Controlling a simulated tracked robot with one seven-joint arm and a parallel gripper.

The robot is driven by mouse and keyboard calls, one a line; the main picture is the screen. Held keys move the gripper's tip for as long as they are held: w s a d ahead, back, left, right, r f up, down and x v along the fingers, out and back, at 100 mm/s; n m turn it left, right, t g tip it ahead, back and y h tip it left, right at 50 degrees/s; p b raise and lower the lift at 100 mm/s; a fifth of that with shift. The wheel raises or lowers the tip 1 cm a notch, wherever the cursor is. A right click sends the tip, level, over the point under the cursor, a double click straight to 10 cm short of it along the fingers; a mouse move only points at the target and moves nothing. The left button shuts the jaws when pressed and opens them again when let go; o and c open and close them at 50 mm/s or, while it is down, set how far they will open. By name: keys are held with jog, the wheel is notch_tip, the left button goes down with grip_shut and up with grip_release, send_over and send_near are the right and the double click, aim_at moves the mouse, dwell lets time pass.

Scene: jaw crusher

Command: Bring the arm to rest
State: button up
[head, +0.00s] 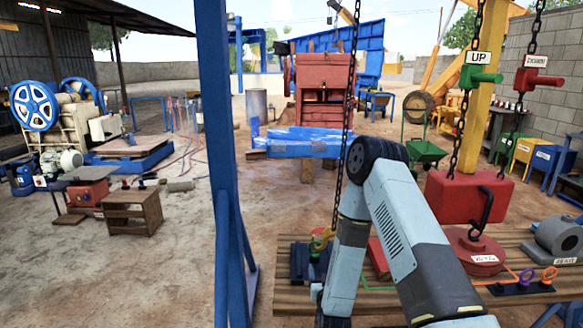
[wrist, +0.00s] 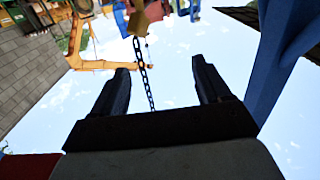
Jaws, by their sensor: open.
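My arm rises in the middle right of the head view, its elbow up over a wooden bench (head: 400,299). The forearm drops behind the upper arm, so the head view does not show the gripper's fingers. In the wrist view my gripper (wrist: 160,80) is open, with two dark fingers apart and nothing between them but sky and a chain (wrist: 143,75) in the background. The wrist view is turned over, with the yard at the top and sky below.
A blue post (head: 217,160) stands left of my arm. A chain (head: 345,110) hangs close by the elbow. The green UP handle (head: 480,77) and red DOWN handle (head: 538,81) hang at the right. A red weight (head: 473,251) with a hook sits on the bench.

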jog(key=w+d+r+n+g+y, duration=0.1)
jog(key=w+r+g+y, duration=0.2)
jog(key=r, duration=1.1)
jog(key=s+d+r+g+h, duration=0.1)
jog(key=s+d+r+g, duration=0.1)
jog(key=r, duration=0.4)
jog(key=s+d+r+g+h, duration=0.1)
jog(key=s+d+r, duration=0.15)
jog(key=r, duration=0.45)
jog(key=s+d+r+g, duration=0.2)
jog(key=s+r, duration=0.2)
jog(key=s, duration=0.7)
jog(key=s+d+r+g, duration=0.2)
jog(key=s+d+r, duration=0.1)
jog(key=s, duration=0.7)
jog(key=s+d+r+m+g+h, duration=0.1)
jog(key=s+d+r+g, duration=0.1)
jog(key=s+r, duration=0.4)
jog(key=s, duration=0.5)
jog(key=shift+s+d, duration=0.25)
jog(key=shift+s, duration=0.1)
